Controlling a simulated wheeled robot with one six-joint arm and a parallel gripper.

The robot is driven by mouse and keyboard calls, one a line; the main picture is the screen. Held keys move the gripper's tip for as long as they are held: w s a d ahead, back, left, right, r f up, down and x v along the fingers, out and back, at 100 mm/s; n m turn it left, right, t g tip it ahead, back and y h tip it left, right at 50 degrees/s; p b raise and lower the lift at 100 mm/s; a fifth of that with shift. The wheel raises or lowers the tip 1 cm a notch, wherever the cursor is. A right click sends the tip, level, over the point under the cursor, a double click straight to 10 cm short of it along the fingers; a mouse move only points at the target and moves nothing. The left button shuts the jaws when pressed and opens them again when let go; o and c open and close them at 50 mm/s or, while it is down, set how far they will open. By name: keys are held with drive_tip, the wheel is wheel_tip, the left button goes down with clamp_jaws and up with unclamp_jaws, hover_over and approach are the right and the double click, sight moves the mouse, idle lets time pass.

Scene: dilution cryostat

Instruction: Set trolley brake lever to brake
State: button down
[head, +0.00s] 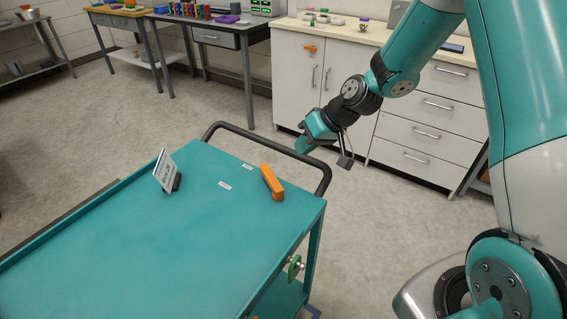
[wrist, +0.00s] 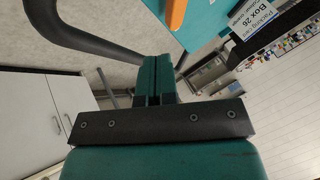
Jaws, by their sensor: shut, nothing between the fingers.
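The teal trolley (head: 150,240) stands at the left in the head view, with a dark push handle at its far end. An orange brake lever (head: 271,183) lies on its top near the right edge, beside two small white labels. Part of the orange lever shows at the top of the wrist view (wrist: 176,12). My gripper (head: 302,148) is shut and empty, in the air by the handle, up and to the right of the lever and apart from it. In the wrist view its teal fingers (wrist: 157,78) are together. I cannot read the small labels.
A sign reading Box 26 (wrist: 257,22) stands on the trolley top, also in the head view (head: 164,170). The dark handle (head: 322,165) rises close to my gripper. A green knob (head: 294,267) is on the trolley's side. White cabinets (head: 420,130) stand behind; the floor between is clear.

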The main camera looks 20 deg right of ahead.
sight(271, 181)
drive_tip(key=p+x, duration=0.1)
drive_tip(key=x, duration=0.9)
drive_tip(key=shift+s, duration=0.1)
drive_tip(key=shift+a+n, duration=0.15)
drive_tip(key=shift+n, duration=0.25)
